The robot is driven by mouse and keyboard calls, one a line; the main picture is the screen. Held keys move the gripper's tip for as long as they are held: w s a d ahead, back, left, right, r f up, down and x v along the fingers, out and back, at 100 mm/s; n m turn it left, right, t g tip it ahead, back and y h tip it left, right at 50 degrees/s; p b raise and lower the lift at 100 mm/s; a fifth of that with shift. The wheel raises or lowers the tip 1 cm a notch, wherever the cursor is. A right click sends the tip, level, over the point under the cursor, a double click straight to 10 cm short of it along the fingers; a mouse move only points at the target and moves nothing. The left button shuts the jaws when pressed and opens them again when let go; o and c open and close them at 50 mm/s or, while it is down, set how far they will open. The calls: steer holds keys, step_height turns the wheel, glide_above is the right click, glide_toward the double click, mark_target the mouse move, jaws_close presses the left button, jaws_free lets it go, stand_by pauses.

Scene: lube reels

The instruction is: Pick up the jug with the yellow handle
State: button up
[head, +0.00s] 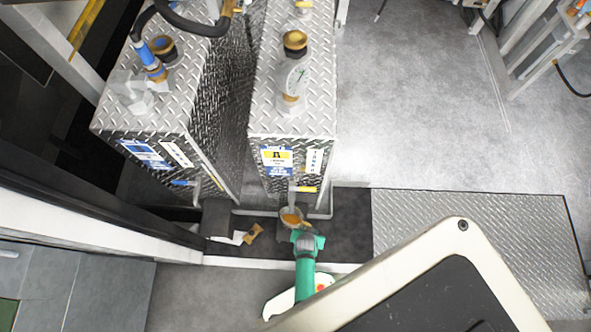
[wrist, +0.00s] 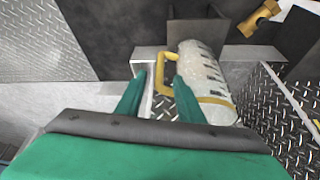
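The jug (wrist: 208,72) is pale with dark markings along its side and a yellow handle (wrist: 162,66). In the head view, the jug (head: 291,215) stands on the dark floor strip in front of the right-hand metal tank, partly hidden by my gripper. My green gripper (head: 308,241) is just in front of it. In the wrist view, my gripper (wrist: 159,76) is open, with its two fingers apart. The handle appears between the fingertips. I cannot tell whether either finger touches it.
Two diamond-plate tanks (head: 293,118) (head: 146,108) stand behind the jug, with a narrow gap between them. A brass-coloured fitting (head: 253,234) is left of the jug. A diamond-plate step (head: 470,235) is to the right. Grey floor (head: 420,110) is clear at the upper right.

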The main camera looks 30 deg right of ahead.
steer(key=shift+x, duration=2.75)
steer(key=shift+a, duration=0.1)
jaws_close()
